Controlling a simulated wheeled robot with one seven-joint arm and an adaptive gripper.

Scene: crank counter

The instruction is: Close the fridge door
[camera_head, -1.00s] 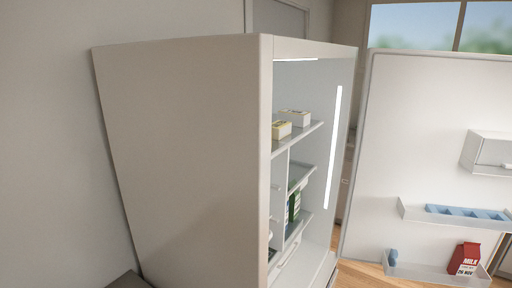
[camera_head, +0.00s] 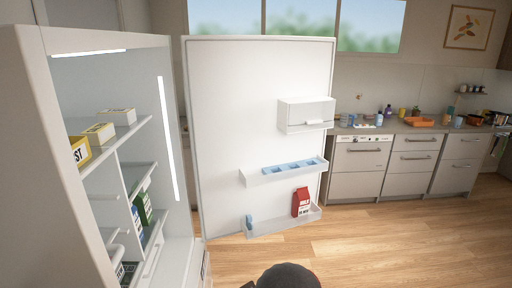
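The fridge (camera_head: 55,160) stands at the left of the head view, with its lit interior and shelves showing. Its door (camera_head: 232,122) is wide open, and its inner side faces me. The door carries a small lidded box (camera_head: 306,115), a shelf with a blue tray (camera_head: 284,171), and a bottom bin (camera_head: 283,224) with a red milk carton (camera_head: 301,203) and a small blue item. A dark rounded part, perhaps of my arm, shows at the bottom edge. My gripper's fingers are not visible.
A kitchen counter (camera_head: 402,128) with drawers and a dishwasher runs along the back right, with several small items on top. The wooden floor (camera_head: 400,240) in front of the door and to the right is clear.

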